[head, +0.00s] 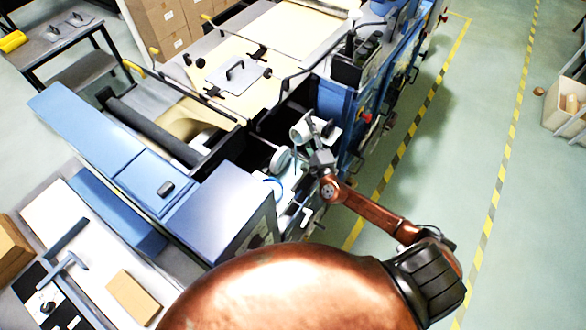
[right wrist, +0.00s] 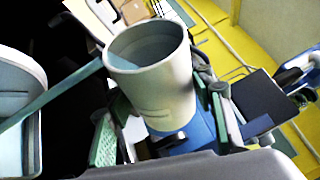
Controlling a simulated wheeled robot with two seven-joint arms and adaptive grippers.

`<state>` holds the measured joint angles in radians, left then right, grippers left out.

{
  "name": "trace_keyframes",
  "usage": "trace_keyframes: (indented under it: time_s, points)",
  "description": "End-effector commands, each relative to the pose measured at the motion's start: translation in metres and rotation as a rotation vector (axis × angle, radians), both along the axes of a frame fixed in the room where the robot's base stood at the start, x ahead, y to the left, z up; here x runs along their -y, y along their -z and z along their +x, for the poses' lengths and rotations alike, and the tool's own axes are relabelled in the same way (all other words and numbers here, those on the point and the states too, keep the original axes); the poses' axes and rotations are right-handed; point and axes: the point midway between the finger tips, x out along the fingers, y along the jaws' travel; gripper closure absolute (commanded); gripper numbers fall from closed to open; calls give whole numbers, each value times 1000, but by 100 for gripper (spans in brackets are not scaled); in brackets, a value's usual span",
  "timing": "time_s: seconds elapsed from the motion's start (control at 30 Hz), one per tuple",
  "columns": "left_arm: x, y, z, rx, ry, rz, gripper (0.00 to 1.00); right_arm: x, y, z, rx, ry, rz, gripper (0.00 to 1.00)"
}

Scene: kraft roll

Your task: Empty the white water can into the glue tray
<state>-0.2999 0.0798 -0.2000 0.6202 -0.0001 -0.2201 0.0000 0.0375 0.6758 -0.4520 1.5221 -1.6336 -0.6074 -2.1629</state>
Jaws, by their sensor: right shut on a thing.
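The white can (right wrist: 170,92) is in my right gripper (right wrist: 160,120), between its green-padded fingers, with its open mouth showing. Pale blue water (right wrist: 130,54) shows inside the can. A pale blue strip, looking like a stream of water (right wrist: 62,88), runs from the can's lip toward a white-walled tray (right wrist: 33,130) at the left edge, with pale blue inside. In the head view, the can (head: 299,133) is tilted at the machine's side, in my right gripper (head: 317,148). The tray is cut off in the wrist view. My left gripper is not in view.
The blue machine (head: 228,207) with a dark roller (head: 150,128) lies beside and left of the can. A side table (head: 88,250) holds tools at lower left. A white bin (head: 563,112) stands far right. The green floor right of the machine is mostly clear.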

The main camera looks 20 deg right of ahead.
Motion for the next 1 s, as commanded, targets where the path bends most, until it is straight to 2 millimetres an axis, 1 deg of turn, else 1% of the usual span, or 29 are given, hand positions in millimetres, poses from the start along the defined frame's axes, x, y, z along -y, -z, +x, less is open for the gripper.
trace_keyframes:
  time_s: [1.0]
  points:
    - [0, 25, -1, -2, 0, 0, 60, -3, 16, -1, 35, 0, -106, 88]
